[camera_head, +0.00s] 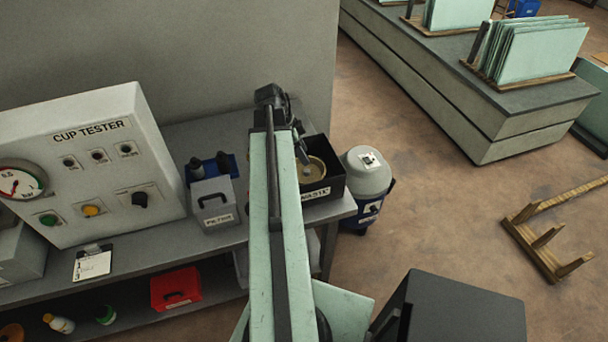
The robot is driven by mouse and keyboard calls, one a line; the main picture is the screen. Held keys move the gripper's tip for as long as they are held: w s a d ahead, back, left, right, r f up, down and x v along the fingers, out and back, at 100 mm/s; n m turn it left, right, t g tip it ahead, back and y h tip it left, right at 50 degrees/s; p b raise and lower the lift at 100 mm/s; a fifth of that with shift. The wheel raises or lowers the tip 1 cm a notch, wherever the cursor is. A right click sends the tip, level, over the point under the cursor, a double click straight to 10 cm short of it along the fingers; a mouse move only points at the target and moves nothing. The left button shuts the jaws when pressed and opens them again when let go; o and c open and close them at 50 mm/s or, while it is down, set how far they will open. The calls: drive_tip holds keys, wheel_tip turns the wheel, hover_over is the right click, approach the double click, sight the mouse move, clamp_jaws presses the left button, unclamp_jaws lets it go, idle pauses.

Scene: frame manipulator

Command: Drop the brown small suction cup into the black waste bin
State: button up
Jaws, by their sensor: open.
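The black waste bin (333,183) is an open box with a white label, partly hidden by my arm, at the right end of the grey bench. A round brown suction cup (315,171) shows inside the bin's outline, apparently lying in it. My gripper (304,158) points down over the bin's left back part, right beside the cup. It is open. Its fingertips are small in the picture, and I cannot tell whether they touch the cup.
The cup tester panel (100,165) and a grey filter box (213,203) stand on the bench left of my arm. A grey-and-blue vacuum drum (367,180) stands on the floor just right of the bin. A red box (175,288) sits on the lower shelf.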

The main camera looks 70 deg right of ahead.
drive_tip(key=p+v, duration=0.6)
drive_tip(key=v, duration=0.1)
drive_tip(key=shift+r, duration=0.2)
drive_tip(key=shift+w, duration=0.1)
